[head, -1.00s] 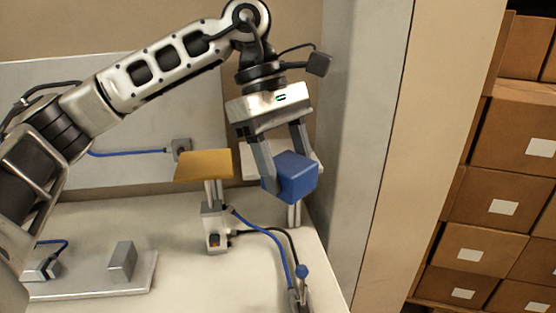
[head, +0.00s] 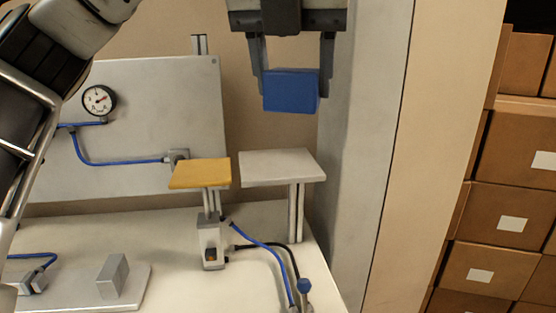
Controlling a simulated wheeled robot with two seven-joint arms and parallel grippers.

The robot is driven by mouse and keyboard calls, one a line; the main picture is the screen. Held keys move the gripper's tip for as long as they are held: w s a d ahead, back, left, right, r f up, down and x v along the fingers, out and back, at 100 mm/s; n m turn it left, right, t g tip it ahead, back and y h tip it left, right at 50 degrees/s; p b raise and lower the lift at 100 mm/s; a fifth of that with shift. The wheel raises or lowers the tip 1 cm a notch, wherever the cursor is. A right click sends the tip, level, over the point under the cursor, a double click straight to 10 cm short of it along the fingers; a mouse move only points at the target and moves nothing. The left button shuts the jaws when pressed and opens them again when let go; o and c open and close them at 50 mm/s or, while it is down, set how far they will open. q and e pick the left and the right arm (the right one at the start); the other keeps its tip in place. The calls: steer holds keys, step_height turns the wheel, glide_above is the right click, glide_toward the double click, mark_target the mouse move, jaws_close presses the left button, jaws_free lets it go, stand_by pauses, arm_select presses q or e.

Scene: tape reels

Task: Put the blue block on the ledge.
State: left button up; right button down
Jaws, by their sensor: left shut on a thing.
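The blue block (head: 290,91) is held between the two fingers of my left gripper (head: 292,80), near the top of the head view. The gripper is shut on it and points down. The block hangs clear above the pale grey ledge (head: 281,167), a flat plate on a post at the right of the bench. The ledge's top is bare. My right gripper is not in view.
A yellow plate (head: 200,173) on a post stands just left of the ledge. A grey panel with a gauge (head: 99,100) is behind. A grey pillar (head: 361,150) rises close on the right. Blue and black cables run below. Stacked cartons (head: 510,210) are farther right.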

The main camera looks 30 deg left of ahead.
arm_select(q)
steer(key=w+a+f, duration=0.2)
steer(key=w, duration=0.1)
steer(key=w+a+f+p, duration=0.1)
steer(key=w+a+f, duration=0.1)
steer(key=w+f, duration=0.1)
steer(key=w+a+f+p, duration=0.1)
steer(key=w+a+f, duration=0.2)
steer(key=w, duration=0.1)
steer(key=shift+w+a+f, duration=0.1)
steer(key=shift+f, duration=0.05)
steer(key=shift+w+a+f, duration=0.25)
steer(key=shift+w+f, duration=0.05)
steer(key=shift+f, duration=0.2)
steer(key=x, duration=0.2)
steer(key=shift+s+f+p, duration=0.15)
steer(key=shift+f+p, duration=0.2)
steer(key=shift+f, duration=0.5)
steer(key=shift+f, duration=0.1)
steer(key=o, duration=1.1)
